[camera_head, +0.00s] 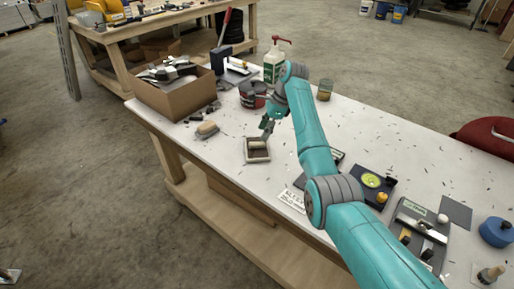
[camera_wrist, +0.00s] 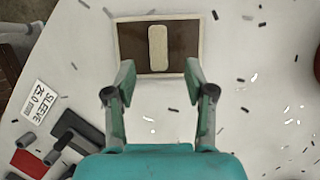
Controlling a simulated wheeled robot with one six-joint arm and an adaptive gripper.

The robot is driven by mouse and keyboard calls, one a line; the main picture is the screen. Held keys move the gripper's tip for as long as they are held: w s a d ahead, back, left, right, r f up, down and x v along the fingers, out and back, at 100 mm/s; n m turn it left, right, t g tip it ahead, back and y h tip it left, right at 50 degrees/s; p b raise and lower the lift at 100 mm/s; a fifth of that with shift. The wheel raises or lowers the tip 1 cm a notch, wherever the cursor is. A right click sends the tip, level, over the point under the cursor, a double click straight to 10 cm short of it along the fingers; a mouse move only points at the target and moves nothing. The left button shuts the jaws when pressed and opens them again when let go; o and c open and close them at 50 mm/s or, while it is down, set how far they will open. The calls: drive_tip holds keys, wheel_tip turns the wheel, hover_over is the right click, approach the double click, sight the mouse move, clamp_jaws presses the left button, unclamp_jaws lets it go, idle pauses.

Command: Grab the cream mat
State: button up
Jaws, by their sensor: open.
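A small cream-rimmed tray (camera_head: 248,157) with a brown inside lies on the white table, near its front edge. It also shows at the top of the wrist view (camera_wrist: 205,40). A cream oblong piece (camera_head: 257,145) with rounded ends lies in its middle, and it shows upright in the wrist view (camera_wrist: 158,48). I cannot tell for certain which of these is the cream mat. My gripper (camera_head: 267,128) is just above and behind the tray in the head view. In the wrist view my gripper (camera_wrist: 158,78) is open and empty, with its two green fingers apart on either side of the oblong piece.
A cardboard box (camera_head: 178,97), a tan block (camera_head: 207,128), a dark red tin (camera_head: 252,95) and a pump bottle (camera_head: 273,62) stand on the table. A white label card (camera_wrist: 40,102) lies nearby. Small dark bits are scattered over the tabletop.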

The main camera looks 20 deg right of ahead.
sight(257, 143)
drive_tip(key=shift+x, duration=2.8)
clamp_jaws()
